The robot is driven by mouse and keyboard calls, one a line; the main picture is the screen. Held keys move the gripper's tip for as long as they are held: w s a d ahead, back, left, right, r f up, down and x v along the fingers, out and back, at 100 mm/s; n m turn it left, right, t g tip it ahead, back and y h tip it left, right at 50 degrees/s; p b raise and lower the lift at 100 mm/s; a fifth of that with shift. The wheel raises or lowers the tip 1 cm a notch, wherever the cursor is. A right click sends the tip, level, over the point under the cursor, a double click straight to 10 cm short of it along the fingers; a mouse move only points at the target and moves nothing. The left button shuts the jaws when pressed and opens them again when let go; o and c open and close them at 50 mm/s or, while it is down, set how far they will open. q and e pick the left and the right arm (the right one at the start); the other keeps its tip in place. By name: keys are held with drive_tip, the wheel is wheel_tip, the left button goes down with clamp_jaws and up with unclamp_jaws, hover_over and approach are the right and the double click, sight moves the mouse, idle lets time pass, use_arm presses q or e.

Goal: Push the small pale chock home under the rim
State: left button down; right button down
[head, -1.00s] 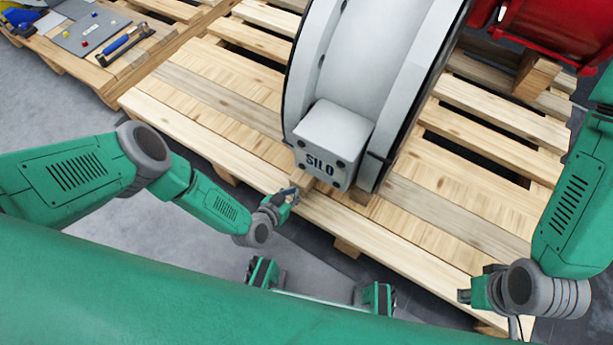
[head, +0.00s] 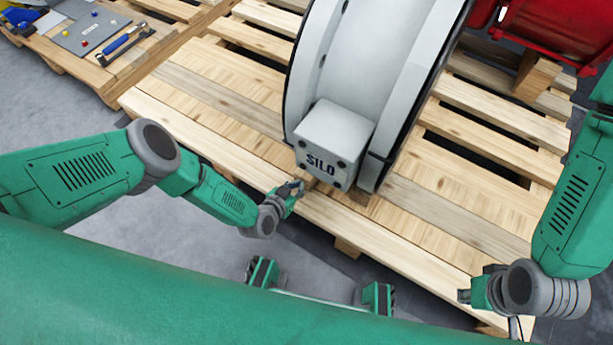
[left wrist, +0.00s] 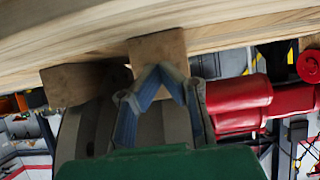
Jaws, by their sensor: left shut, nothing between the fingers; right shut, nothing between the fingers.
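The small pale chock (head: 310,184) shows as a sliver beside the lower left corner of the SILO box in the head view. In the left wrist view a wooden block (left wrist: 158,48), apparently this chock, stands just ahead of my left gripper (left wrist: 160,70). The closed fingertips overlap its edge; contact is not certain. The white round valve body with its dark-edged rim (head: 292,95) stands on the pallet; how far the chock sits under it is hidden. My left gripper (head: 293,188) is shut and empty. My right gripper (head: 466,296) is shut and empty, away at the right.
A second, browner block (head: 361,196) lies under the right part of the rim; a dark block (left wrist: 75,84) shows in the wrist view. The SILO box (head: 333,143) overhangs the chock. The slatted pallet (head: 430,245) has clear boards in front. Tools lie on another pallet (head: 110,75).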

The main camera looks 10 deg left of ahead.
sight(307, 173)
use_arm(q)
drive_tip(key=shift+w+d, duration=0.25)
drive_tip(key=shift+w, duration=0.55)
drive_tip(key=shift+w+d, duration=0.3)
drive_tip(key=shift+w, duration=0.5)
drive_tip(key=shift+w+d, duration=0.25)
drive_tip(key=shift+w, duration=0.55)
drive_tip(key=shift+r, duration=0.1)
drive_tip(key=shift+s+a+p, duration=0.3)
drive_tip(key=shift+s+p, duration=0.15)
drive_tip(key=shift+s, duration=0.45)
drive_tip(key=shift+s+a+p, duration=0.3)
drive_tip(key=shift+s+p, duration=0.1)
drive_tip(key=shift+s, duration=0.5)
drive_tip(key=s+a+p, duration=0.2)
drive_tip(key=s, duration=0.4)
drive_tip(key=shift+a, duration=0.1)
